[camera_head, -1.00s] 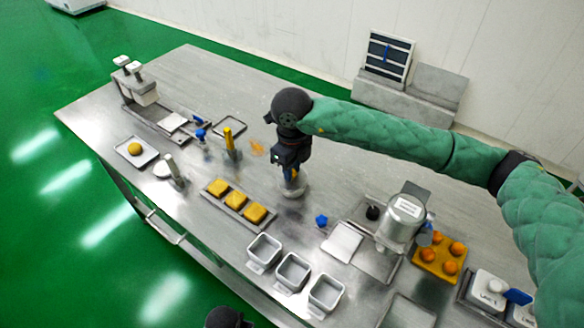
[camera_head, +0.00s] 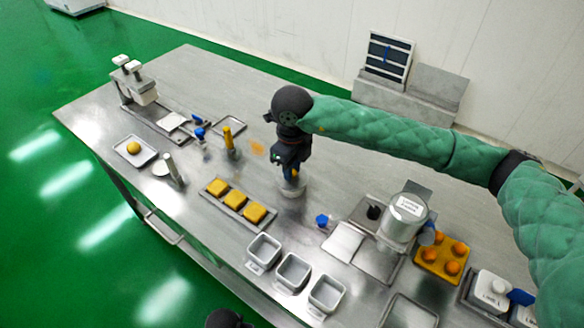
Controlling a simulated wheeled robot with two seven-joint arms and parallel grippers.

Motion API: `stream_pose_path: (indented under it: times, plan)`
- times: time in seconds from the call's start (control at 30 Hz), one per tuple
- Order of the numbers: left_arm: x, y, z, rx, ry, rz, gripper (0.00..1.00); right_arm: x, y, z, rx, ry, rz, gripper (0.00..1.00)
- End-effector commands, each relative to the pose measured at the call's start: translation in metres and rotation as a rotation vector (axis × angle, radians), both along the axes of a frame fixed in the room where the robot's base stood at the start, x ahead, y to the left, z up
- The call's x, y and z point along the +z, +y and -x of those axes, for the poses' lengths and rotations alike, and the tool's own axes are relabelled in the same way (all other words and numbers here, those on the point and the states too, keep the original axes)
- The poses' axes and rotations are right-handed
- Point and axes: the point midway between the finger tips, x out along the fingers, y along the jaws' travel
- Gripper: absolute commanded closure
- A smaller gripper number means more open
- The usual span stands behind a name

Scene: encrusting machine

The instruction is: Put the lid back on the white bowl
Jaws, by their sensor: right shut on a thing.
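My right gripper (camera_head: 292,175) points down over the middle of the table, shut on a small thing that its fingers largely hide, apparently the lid. My left gripper's fingers are not in view.
A tray of yellow square pieces (camera_head: 233,200) lies left of the gripper. Three square white containers (camera_head: 293,271) stand in front. A metal machine (camera_head: 402,220) and an orange tray (camera_head: 430,265) stand to the right. The table (camera_head: 230,85) behind the gripper is clear.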

Motion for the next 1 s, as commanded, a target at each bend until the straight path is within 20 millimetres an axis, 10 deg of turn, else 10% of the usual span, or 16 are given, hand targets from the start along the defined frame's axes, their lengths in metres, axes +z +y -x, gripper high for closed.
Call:
stream_pose_path:
  times: [0.2,0.23,0.37,0.57,0.7,1.0]
  plan:
    - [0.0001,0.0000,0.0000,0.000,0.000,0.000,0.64,0.0003,0.0000,-0.0001,0.000,0.000,0.000,0.99]
    - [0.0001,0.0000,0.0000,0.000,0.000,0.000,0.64,0.0003,0.0000,-0.0001,0.000,0.000,0.000,0.76]
    - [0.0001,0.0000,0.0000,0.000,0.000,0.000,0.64,0.0002,0.0000,-0.0001,0.000,0.000,0.000,0.52]
    - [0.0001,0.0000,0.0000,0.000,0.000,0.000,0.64,0.0002,0.0000,-0.0001,0.000,0.000,0.000,0.52]
    - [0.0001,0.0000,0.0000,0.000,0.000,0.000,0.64,0.0001,-0.0001,-0.0001,0.000,0.000,0.000,0.30]
    - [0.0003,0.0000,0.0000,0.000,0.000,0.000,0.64,0.0009,0.0000,-0.0001,0.000,0.000,0.000,0.30]
